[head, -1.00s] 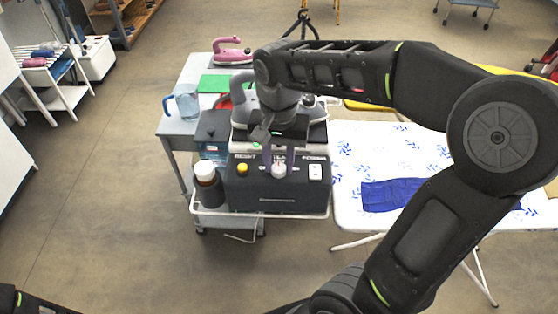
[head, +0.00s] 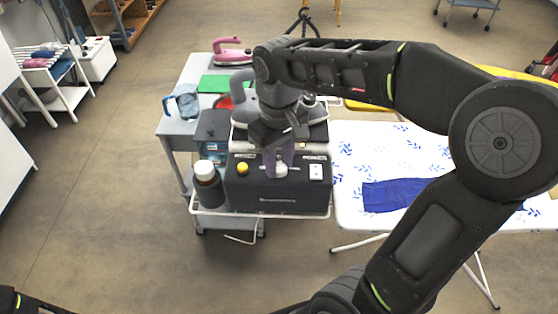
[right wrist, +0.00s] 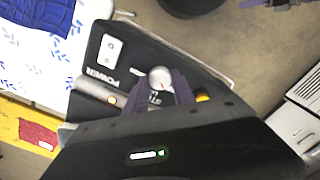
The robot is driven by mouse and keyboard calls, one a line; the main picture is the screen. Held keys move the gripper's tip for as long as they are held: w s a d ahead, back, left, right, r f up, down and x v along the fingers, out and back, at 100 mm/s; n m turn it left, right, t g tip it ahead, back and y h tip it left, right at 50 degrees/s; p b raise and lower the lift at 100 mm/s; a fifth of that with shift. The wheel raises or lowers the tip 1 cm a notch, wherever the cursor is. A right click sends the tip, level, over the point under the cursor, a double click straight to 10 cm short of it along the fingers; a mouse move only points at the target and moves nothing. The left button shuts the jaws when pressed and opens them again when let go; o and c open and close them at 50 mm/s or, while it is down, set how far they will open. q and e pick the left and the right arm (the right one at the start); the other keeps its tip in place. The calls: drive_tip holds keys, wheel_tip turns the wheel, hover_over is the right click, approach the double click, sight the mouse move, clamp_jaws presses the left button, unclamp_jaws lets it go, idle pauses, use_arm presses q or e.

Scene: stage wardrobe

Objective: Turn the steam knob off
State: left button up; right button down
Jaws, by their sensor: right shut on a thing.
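The steam knob (head: 281,169) is a small pale round knob with a red mark, on the sloped front of a dark steam station (head: 262,195). In the right wrist view the knob (right wrist: 160,77) shows between the fingertips of my right gripper (right wrist: 158,88). In the head view my right gripper (head: 280,162) reaches down from above, its purple fingers shut on the knob's sides. The fingers hide part of the knob and its printed labels. A purple-grey tip at the top edge of the right wrist view looks like part of my left gripper (right wrist: 268,3); its jaws cannot be made out.
A yellow button (head: 243,168) and a white rocker switch (head: 316,172) flank the knob. A dark bottle with a white cap (head: 206,182) stands left of the station. A blue cloth (head: 392,195) lies on the ironing board (head: 350,150) at right. Floor at left is open.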

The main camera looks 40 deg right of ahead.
sight(279, 167)
drive_tip(key=shift+n, duration=1.7)
drive_tip(key=c, duration=1.1)
unclamp_jaws()
drive_tip(key=shift+o, duration=0.2)
drive_tip(key=shift+r, duration=0.15)
drive_tip(key=shift+r, duration=0.25)
wheel_tip(279, 167, up, 7)
drive_tip(key=shift+r+p, duration=0.1)
drive_tip(key=shift+p, duration=0.35)
